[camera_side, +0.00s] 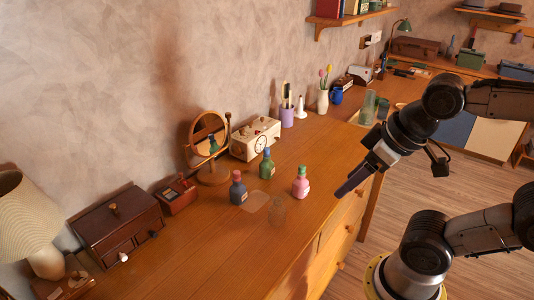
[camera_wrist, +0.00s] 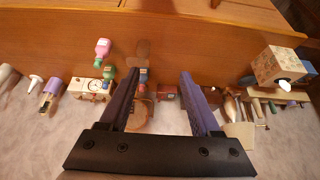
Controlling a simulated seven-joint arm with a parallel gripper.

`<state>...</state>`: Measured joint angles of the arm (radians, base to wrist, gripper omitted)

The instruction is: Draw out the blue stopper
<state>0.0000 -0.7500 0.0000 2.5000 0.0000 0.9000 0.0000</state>
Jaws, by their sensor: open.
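The blue stopper (camera_side: 267,152) sits in the neck of a green bottle (camera_side: 266,167) standing upright on the wooden dresser top. A pink bottle (camera_side: 300,187) with a green stopper stands to its right. A dark blue-grey bottle (camera_side: 238,192) with a reddish stopper stands to its left. My gripper (camera_side: 343,192) is in the air to the right of the bottles, apart from them. In the wrist view my gripper (camera_wrist: 158,74) is open, with nothing held between its fingers. The green bottle (camera_wrist: 109,72) shows there just left of the left finger; its stopper is hard to make out.
A round mirror (camera_side: 209,130) and a cream clock radio (camera_side: 255,139) stand behind. A wooden box (camera_side: 119,226) is at left. The dresser's front strip is mostly clear.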

